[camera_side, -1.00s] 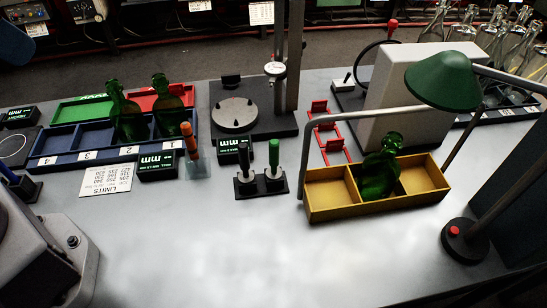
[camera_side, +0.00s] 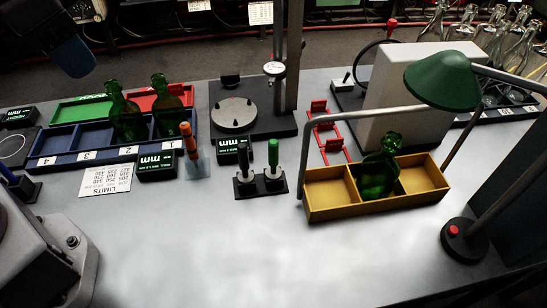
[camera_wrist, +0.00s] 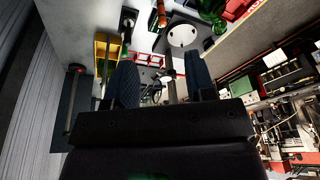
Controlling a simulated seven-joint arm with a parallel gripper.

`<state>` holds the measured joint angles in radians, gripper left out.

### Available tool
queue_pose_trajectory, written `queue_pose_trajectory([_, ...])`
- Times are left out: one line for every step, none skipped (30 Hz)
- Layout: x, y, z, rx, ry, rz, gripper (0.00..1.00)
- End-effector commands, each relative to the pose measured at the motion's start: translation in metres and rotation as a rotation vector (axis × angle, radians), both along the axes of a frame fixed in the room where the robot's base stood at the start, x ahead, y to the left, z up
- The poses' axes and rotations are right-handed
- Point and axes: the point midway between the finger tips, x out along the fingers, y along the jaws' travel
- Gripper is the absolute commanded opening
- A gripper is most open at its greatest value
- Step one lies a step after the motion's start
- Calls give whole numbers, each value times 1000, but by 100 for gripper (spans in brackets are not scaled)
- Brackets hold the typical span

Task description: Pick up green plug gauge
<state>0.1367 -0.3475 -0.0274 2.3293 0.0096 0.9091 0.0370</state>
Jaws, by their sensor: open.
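The green plug gauge (camera_side: 273,154) stands upright in the right-hand place of a small black stand (camera_side: 262,190), in the middle of the bench in the side view. A black-handled plug gauge (camera_side: 243,158) stands upright just left of it. My gripper (camera_side: 76,60) shows only in part at the upper left of the side view, well left of the gauge and apart from it. In the wrist view my gripper (camera_wrist: 162,70) has its two blue fingers spread with nothing held between them.
An orange-handled tool (camera_side: 188,138) stands left of the stand. A blue compartment tray (camera_side: 60,160) holds green bottles. A yellow tray (camera_side: 325,207) with a bottle lies to the right, under a green lamp (camera_side: 442,80).

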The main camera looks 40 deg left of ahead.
Motion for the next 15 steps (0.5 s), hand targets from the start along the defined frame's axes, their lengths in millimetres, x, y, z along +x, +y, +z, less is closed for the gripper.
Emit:
queue_pose_trajectory([15, -11, -6, 18, 40, -70, 50])
queue_pose_trajectory([24, -18, -9, 30, 58, -115, 50])
queue_pose_trajectory([35, -27, -14, 44, 83, -179, 50])
queue_pose_trajectory([44, -34, -18, 55, 98, -231, 50])
queue_pose_trajectory([52, -42, -22, 65, 115, -286, 50])
queue_pose_trajectory([63, -52, -29, 78, 135, -361, 50])
queue_pose_trajectory([72, -60, -34, 88, 150, -420, 50])
queue_pose_trajectory([80, -68, -40, 98, 165, -483, 50])
queue_pose_trajectory([90, -80, -49, 109, 182, -566, 50])
queue_pose_trajectory([98, -89, -56, 118, 196, -632, 50])
queue_pose_trajectory([105, -97, -62, 126, 206, -699, 50])
queue_pose_trajectory([114, -109, -72, 134, 219, -789, 50])
queue_pose_trajectory([120, -117, -79, 140, 229, -856, 50])
queue_pose_trajectory([126, -125, -86, 145, 236, -922, 50])
queue_pose_trajectory([134, -136, -96, 151, 243, -1011, 50])
